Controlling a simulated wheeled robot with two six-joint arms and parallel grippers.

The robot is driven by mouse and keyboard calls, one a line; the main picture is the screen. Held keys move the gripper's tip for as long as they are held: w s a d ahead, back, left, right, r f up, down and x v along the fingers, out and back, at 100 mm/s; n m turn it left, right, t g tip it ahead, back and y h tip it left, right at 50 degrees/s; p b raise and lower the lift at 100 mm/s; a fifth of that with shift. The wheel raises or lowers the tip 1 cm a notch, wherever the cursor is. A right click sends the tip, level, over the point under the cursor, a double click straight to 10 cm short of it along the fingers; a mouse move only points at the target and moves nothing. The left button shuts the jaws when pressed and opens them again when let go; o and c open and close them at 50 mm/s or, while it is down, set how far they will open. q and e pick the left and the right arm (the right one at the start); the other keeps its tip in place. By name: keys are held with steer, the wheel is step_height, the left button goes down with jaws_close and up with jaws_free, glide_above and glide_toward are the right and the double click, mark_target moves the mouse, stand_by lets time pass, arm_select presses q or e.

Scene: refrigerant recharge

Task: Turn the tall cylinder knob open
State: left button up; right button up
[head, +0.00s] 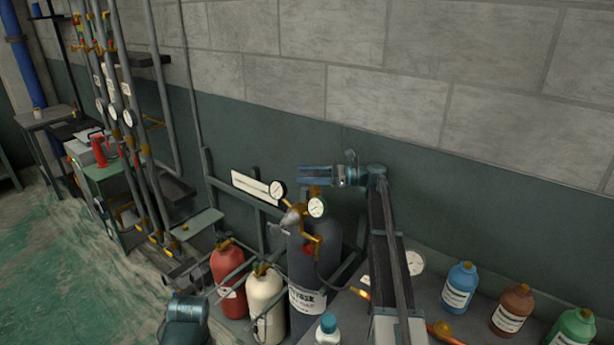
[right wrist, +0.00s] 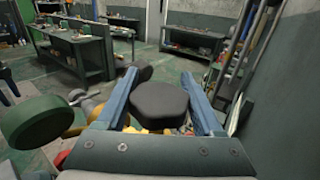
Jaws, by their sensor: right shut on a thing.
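The tall dark grey cylinder (head: 305,268) stands upright against the wall, with a white label and brass fittings with round gauges (head: 317,207) at its top. My right gripper (head: 304,175) is above these fittings, its blue fingers pointing left. In the right wrist view a dark rounded knob (right wrist: 160,104) sits between the two blue fingers of the right gripper (right wrist: 158,82), which is shut on it. The knob is hidden by the fingers in the head view. Part of my left arm shows at the bottom left of the head view, but its gripper fingers do not.
A red cylinder (head: 228,276) and a cream cylinder (head: 265,303) stand left of the tall one. Blue (head: 459,287), brown (head: 512,309) and green (head: 573,329) bottles stand at the right. A green round knob (right wrist: 38,121) is left of the fingers. Pipes (head: 150,110) run up the left wall.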

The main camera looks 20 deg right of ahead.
steer(key=o, duration=1.4)
steer(key=shift+r+p, duration=0.9)
step_height(320, 180, up, 2)
steer(key=shift+r+p, duration=0.1)
steer(key=shift+p, duration=1)
steer(key=s+a, duration=0.2)
steer(key=s, duration=0.3)
steer(key=s+a, duration=0.2)
steer(key=s, duration=0.2)
steer(key=s+a+r+p, duration=0.1)
steer(key=s+a, duration=0.1)
steer(key=s, duration=0.3)
steer(key=shift+s+a, duration=0.2)
steer(key=shift+s, duration=0.1)
